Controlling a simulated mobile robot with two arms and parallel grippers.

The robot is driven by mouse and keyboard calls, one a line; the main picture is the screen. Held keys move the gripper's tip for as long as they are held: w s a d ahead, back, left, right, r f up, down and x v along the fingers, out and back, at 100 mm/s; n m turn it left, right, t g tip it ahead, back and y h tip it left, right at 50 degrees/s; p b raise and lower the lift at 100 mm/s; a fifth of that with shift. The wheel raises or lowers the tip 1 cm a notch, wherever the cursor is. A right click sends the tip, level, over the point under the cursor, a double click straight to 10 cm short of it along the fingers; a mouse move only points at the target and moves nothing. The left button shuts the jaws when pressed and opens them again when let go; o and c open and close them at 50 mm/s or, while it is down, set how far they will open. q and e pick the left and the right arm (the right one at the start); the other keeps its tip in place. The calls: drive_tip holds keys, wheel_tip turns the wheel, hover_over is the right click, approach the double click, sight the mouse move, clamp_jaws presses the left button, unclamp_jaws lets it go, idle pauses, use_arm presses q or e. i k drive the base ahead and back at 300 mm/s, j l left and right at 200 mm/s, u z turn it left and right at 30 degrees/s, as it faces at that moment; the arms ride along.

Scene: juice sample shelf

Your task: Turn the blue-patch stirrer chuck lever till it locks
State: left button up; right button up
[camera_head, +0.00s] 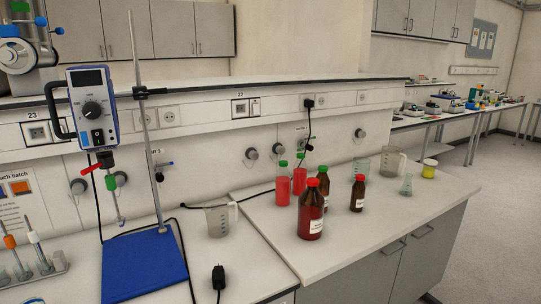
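An overhead stirrer (92,108) with a blue-edged face and a black dial is clamped to a tall rod (147,125) at the left. Below it is a dark chuck (105,160) with a red lever (90,169) sticking out down and to the left. A small green part (110,182) sits under the chuck, and a thin shaft (117,207) hangs below. Whether the lever is locked cannot be told. The rod stands on a blue base plate (145,265) on the bench.
A beaker (217,221) and a black plug (218,278) with a cable stand right of the base. A tool rack (35,268) is at lower left. Brown bottles (312,212), red-filled bottles (283,188) and glassware stand on the right bench. The right bench front is clear.

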sight(106, 160)
drive_tip(key=j+u, duration=0.2)
drive_tip(key=j, duration=0.3)
drive_tip(key=i+j+u, duration=0.15)
drive_tip(key=j, duration=0.35)
drive_tip(key=j+u, duration=0.2)
drive_tip(key=j, duration=0.25)
